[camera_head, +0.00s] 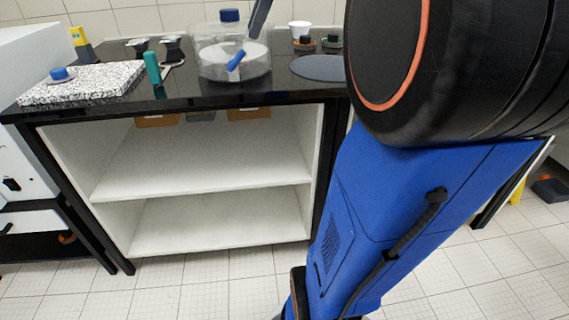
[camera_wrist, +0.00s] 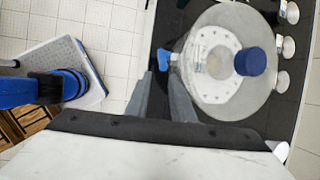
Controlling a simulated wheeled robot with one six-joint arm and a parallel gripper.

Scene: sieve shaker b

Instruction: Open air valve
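A round clear vessel (camera_head: 214,62) with a blue knob (camera_head: 229,15) on top stands on the black bench. A small blue lever, which looks like the air valve (camera_head: 236,61), sticks out from the vessel's near side. In the wrist view the vessel (camera_wrist: 259,98) is at the right, and the blue valve (camera_wrist: 160,62) is at its left edge. My gripper (camera_wrist: 160,74) is open, with its two grey fingertips apart just below the valve in that view. I cannot tell whether they touch it. In the head view a grey finger (camera_head: 261,14) shows above the vessel.
A speckled slab (camera_head: 100,85) with a small blue-knobbed item lies at the bench's left. A green-handled tool (camera_head: 152,68) stands left of the vessel. A dark round disc (camera_head: 318,68) lies to its right. White shelves (camera_head: 200,170) are below the bench top.

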